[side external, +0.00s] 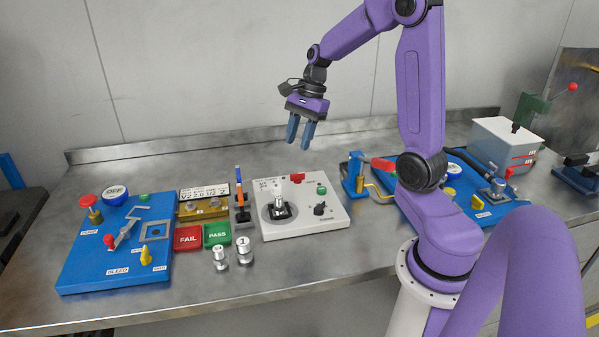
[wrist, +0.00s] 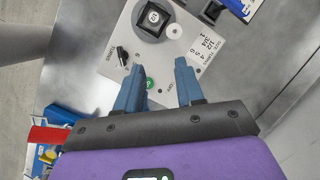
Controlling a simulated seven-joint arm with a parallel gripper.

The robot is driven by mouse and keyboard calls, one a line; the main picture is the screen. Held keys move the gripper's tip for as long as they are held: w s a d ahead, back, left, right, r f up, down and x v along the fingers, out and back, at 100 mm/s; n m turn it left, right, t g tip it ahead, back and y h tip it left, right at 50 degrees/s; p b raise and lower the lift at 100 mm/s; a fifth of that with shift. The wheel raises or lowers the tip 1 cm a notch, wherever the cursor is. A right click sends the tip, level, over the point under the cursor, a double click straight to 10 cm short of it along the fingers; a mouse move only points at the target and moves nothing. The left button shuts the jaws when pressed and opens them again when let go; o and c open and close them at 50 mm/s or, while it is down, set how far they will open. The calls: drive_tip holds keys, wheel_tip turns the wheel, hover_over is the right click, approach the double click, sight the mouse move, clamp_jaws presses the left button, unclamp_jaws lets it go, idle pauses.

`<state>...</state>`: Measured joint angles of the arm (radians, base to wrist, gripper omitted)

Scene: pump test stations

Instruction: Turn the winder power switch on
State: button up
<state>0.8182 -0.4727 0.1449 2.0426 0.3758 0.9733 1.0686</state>
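The winder (side external: 328,221) is a light grey box in the middle of the bench, with a round dial plate and a small spool post (side external: 277,205). A green button (wrist: 149,83) shows between my fingers. My gripper (side external: 298,143) is open and empty, high above and behind the winder. Its blue fingers also show in the wrist view (wrist: 159,68).
A blue pump board (side external: 80,272) with levers and knobs lies at left. Red FAIL (side external: 188,238) and green PASS (side external: 217,234) pads and two metal weights (side external: 244,251) are left of the winder. A red-handled crank fixture (side external: 356,180) stands close at its right.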

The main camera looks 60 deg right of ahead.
sight(298, 178)
drive_tip(key=d+m+t, duration=0.2)
drive_tip(key=d+m, duration=0.6)
drive_tip(key=d, duration=0.4)
drive_tip(key=x, duration=1.7)
drive_tip(key=shift+s+d+f, duration=0.2)
drive_tip(key=shift+s+f, duration=0.05)
drive_tip(key=shift+f, duration=0.25)
clamp_jaws()
